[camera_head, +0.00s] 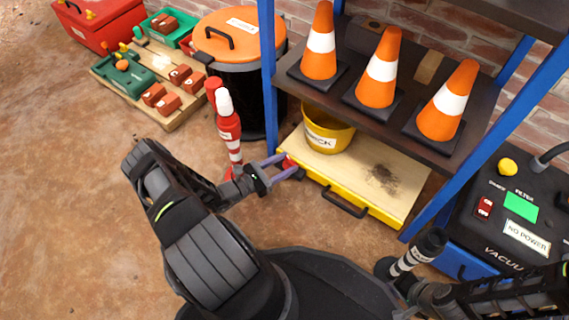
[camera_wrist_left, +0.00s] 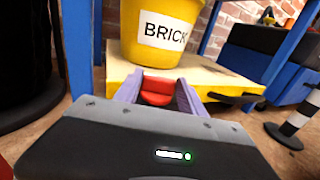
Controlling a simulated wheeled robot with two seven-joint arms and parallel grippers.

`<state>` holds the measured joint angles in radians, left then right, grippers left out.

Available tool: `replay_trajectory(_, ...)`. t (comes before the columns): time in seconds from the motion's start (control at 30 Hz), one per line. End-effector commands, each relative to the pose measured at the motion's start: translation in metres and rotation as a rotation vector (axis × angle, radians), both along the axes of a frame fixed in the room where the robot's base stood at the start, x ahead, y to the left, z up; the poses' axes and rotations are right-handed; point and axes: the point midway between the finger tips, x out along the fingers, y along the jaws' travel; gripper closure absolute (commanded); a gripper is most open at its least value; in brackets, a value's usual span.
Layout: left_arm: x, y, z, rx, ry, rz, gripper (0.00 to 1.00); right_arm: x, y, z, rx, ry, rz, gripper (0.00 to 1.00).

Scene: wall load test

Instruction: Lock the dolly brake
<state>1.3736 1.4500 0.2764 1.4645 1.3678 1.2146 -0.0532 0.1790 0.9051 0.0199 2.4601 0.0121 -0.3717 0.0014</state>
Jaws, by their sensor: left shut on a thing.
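The dolly (camera_head: 340,168) is a low pale-topped platform with a yellow edge and a black handle, under the shelf rack. A yellow bucket labelled BRICK (camera_head: 318,142) stands on it; both the bucket (camera_wrist_left: 160,45) and the dolly (camera_wrist_left: 215,80) show in the left wrist view. The red brake piece (camera_wrist_left: 157,92) is at the dolly's near left corner. My left gripper (camera_head: 283,168) is shut on it, with the purple fingers (camera_wrist_left: 159,98) on either side. Whether the brake is locked cannot be told. My right gripper (camera_head: 403,306) is low at right, its fingers unclear.
Orange cones (camera_head: 378,75) stand on the shelf above the dolly. A blue rack post (camera_head: 268,70), a red-and-white post (camera_head: 229,130) and a black bin (camera_head: 245,85) are close by. A black-and-white post (camera_head: 412,257) and a vacuum unit (camera_head: 510,215) stand right. Floor at left is open.

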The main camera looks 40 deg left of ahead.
Motion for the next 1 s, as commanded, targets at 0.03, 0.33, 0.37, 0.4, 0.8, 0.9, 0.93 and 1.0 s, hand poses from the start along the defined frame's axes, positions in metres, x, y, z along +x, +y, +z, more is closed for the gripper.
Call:
replay_trajectory(0.03, 0.000, 0.000, 0.000, 0.000, 0.000, 0.000, 0.64, 0.000, 0.000, 0.000, 0.000, 0.000, 0.000, 1.00)
replay_trajectory(0.33, 0.000, 0.000, 0.000, 0.000, 0.000, 0.001, 0.89, 0.000, 0.000, 0.000, 0.000, 0.000, 0.000, 1.00)
replay_trajectory(0.37, 0.000, 0.000, 0.000, 0.000, 0.000, 0.001, 0.91, 0.000, 0.000, 0.000, 0.000, 0.000, 0.000, 1.00)
replay_trajectory(0.4, 0.000, 0.000, 0.000, 0.000, 0.000, 0.001, 0.93, 0.000, 0.000, 0.000, 0.000, 0.000, 0.000, 1.00)
replay_trajectory(0.8, -0.002, -0.008, 0.007, -0.010, 0.002, 0.272, 0.93, -0.006, 0.002, 0.040, -0.007, 0.004, 0.005, 1.00)
replay_trajectory(0.9, -0.002, -0.009, 0.004, -0.006, 0.000, 0.353, 0.93, -0.008, 0.002, 0.046, -0.009, 0.005, 0.006, 1.00)
replay_trajectory(0.93, -0.002, -0.010, 0.003, -0.005, 0.001, 0.368, 0.93, -0.008, 0.002, 0.047, -0.009, 0.005, 0.006, 1.00)
replay_trajectory(1.0, -0.002, -0.009, 0.002, -0.003, 0.001, 0.392, 0.93, -0.009, 0.002, 0.047, -0.010, 0.005, 0.006, 1.00)
